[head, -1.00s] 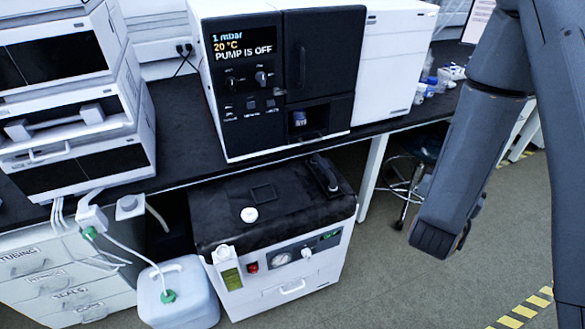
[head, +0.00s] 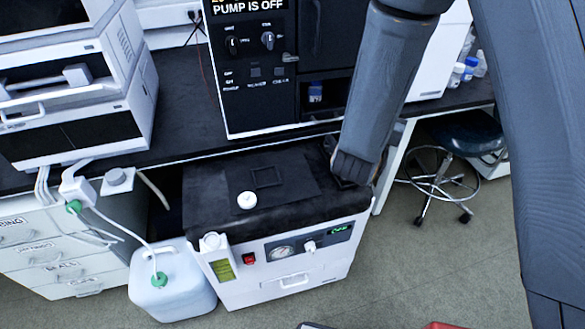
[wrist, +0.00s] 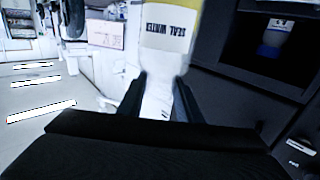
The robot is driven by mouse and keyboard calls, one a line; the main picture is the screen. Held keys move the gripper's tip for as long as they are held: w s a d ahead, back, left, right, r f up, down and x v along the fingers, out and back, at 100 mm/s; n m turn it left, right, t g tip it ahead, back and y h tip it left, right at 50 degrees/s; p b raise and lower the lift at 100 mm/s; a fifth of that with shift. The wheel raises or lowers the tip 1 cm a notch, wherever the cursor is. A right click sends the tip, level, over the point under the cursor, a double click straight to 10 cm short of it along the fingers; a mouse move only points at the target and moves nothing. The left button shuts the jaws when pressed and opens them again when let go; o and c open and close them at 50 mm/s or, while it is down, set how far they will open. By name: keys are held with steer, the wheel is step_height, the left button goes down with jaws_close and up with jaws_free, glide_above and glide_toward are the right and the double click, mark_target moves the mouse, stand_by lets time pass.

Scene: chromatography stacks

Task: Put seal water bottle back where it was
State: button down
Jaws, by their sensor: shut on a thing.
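The seal water bottle (wrist: 168,42) shows in the wrist view. It is white with a yellow band at the picture's top edge, and its "SEAL WATER" label reads upside down there. My gripper (wrist: 160,92) is shut on its narrower white end, one dark finger on each side. In the head view my arm hangs in front of the pump cabinet's right side and hides the gripper and bottle. The white pump cabinet (head: 285,255) stands under the bench. Its black top (head: 215,195) carries a thin square outline (head: 266,177) and a round white cap (head: 246,200).
The bench (head: 178,145) edge overhangs the cabinet's back. The black-fronted instrument (head: 255,105) has a recess with a blue-and-white vial (head: 315,92), also seen in the wrist view (wrist: 275,42). A white jug (head: 172,285) with tubing stands left of the cabinet. A stool (head: 440,180) stands right.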

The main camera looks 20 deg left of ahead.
steer(key=s+a+f+n+y+b, duration=0.15)
steer(key=a+b, duration=0.45)
steer(key=a, duration=0.6)
steer(key=s+a+f+n+y+b, duration=0.15)
steer(key=a+b, duration=0.35)
steer(key=a, duration=0.7)
step_height(320, 180, down, 10)
steer(key=m+b, duration=0.1)
steer(key=shift+w+r, duration=0.15)
steer(key=shift+w, duration=0.15)
steer(key=c, duration=1.3)
jaws_free()
steer(key=s, duration=1.2)
steer(key=shift+a, duration=0.25)
